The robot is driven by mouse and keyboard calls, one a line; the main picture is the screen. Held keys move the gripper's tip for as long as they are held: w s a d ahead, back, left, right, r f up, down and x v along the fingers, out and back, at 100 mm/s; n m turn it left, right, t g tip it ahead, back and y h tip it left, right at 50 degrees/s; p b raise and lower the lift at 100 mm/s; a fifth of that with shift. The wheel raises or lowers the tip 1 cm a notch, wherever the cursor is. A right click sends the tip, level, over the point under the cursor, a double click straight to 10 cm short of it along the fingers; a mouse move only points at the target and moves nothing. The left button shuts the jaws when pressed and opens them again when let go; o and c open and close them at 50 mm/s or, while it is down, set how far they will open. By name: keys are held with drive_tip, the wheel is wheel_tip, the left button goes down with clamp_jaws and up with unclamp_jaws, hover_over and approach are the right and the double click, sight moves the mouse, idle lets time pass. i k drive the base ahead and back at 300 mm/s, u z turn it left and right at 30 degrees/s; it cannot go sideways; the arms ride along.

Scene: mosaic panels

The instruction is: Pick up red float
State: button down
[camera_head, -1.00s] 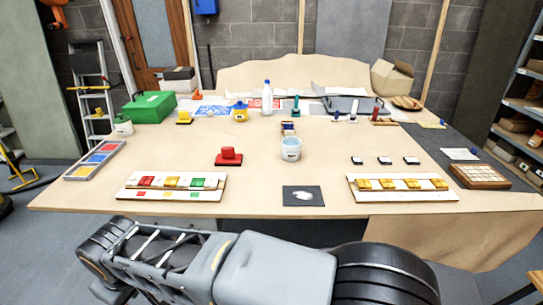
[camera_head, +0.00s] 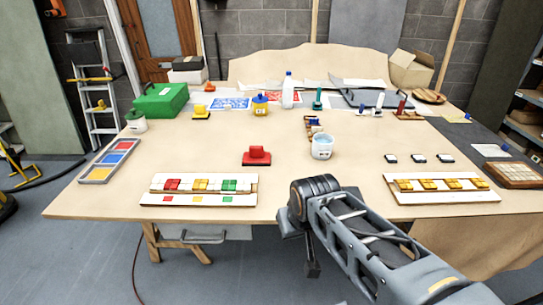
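The red float (camera_head: 257,155) is a red block with a raised red grip on top. It rests flat on the brown-covered table, left of the middle and behind the left white panel. My arm reaches in from the lower right, and its end is at the table's front edge. A dark part hanging there looks like my gripper (camera_head: 312,268). It is in front of and below the tabletop, well apart from the red float. Its fingers cannot be made out, and nothing is seen held.
A white tub (camera_head: 322,147) stands right of the float. The left panel (camera_head: 199,200) with coloured tiles lies in front of it; another panel (camera_head: 440,197) lies right. A yellow float (camera_head: 201,113) and green case (camera_head: 160,101) are farther back. Table space around the float is clear.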

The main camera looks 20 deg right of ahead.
sight(256, 157)
drive_tip(key=k, duration=0.5)
drive_tip(key=u, duration=0.85)
drive_tip(key=i, duration=0.95)
drive_tip(key=z, duration=0.5)
drive_tip(key=i, duration=0.45)
drive_tip(key=z, duration=0.5)
